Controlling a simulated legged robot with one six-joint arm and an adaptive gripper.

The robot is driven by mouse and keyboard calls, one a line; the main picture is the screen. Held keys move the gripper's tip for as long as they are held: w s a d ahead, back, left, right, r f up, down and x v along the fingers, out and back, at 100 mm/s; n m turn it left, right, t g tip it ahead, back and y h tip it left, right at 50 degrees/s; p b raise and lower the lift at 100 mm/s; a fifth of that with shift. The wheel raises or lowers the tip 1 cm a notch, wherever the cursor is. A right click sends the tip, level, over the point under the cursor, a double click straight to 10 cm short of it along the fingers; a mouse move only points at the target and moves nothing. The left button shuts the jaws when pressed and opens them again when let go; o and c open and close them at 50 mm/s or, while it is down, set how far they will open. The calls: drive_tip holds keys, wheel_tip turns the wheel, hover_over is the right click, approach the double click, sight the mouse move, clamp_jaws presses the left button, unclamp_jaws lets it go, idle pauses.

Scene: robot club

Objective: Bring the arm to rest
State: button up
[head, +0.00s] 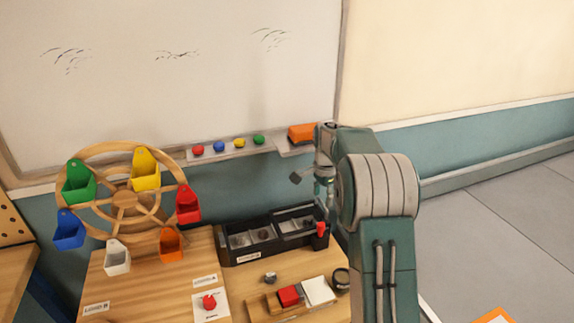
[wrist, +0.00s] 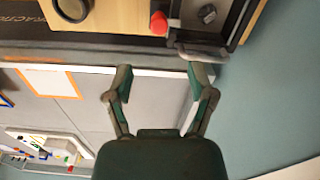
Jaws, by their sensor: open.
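My gripper (wrist: 161,76) is open and empty in the wrist view, its two fingers spread apart. Between and beyond the fingers are a pale table edge and grey floor. In the head view my arm rises at the right of the table, bent at a large grey joint, and partly hides the gripper. There the gripper hangs near the right end of a black tray (head: 232,258), in front of the wall. I cannot tell its exact distance from the tray.
A wooden wheel (head: 125,198) with several coloured buckets stands left on the wooden table (head: 150,290). A red button (head: 209,301), a red block (head: 289,296) and a white block (head: 318,290) are at the front. A whiteboard (head: 180,60) stands behind.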

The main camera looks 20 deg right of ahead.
drive_tip(key=shift+r, duration=0.1)
drive_tip(key=s+a+r+n+t, duration=0.1)
drive_tip(key=s+a+r+n, duration=0.35)
drive_tip(key=s+r, duration=0.3)
drive_tip(key=s+a+r+n+t, duration=0.2)
drive_tip(key=s+a+r+n, duration=0.1)
drive_tip(key=s+a+r, duration=0.4)
drive_tip(key=s+a+f+n+t, duration=0.1)
drive_tip(key=s+n, duration=0.3)
drive_tip(key=s, duration=0.6)
drive_tip(key=s+a+f+n+t, duration=0.1)
drive_tip(key=s+a+n, duration=0.3)
drive_tip(key=s, duration=0.6)
drive_tip(key=shift+a+f+t, duration=0.15)
drive_tip(key=shift+t, duration=0.15)
drive_tip(key=shift+n, duration=0.25)
